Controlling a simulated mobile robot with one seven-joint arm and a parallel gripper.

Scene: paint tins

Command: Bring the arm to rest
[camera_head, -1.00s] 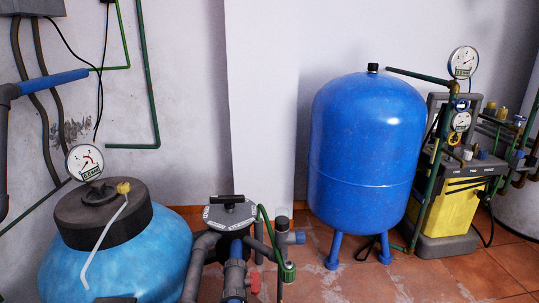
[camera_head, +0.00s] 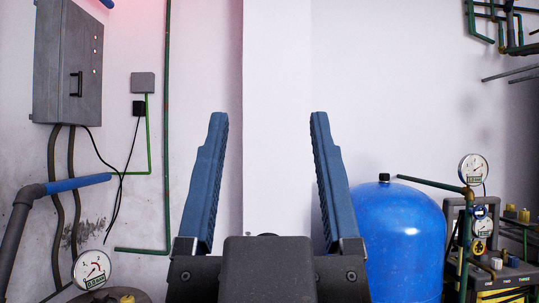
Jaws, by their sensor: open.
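My gripper (camera_head: 269,122) is in the lower middle of the head view, pointing up. Its two blue fingers stand wide apart with nothing between them, so it is open and empty. Behind the gap is the pale wall with its vertical corner edge. The gripper's dark body covers what lies low in the middle of the view. No paint tins show.
A blue pressure tank (camera_head: 402,240) stands to the right, partly behind my gripper. Right of it are a gauge (camera_head: 473,170) and pipework. A grey electrical cabinet (camera_head: 70,65), pipes and another gauge (camera_head: 92,269) are at left. The upper middle is bare wall.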

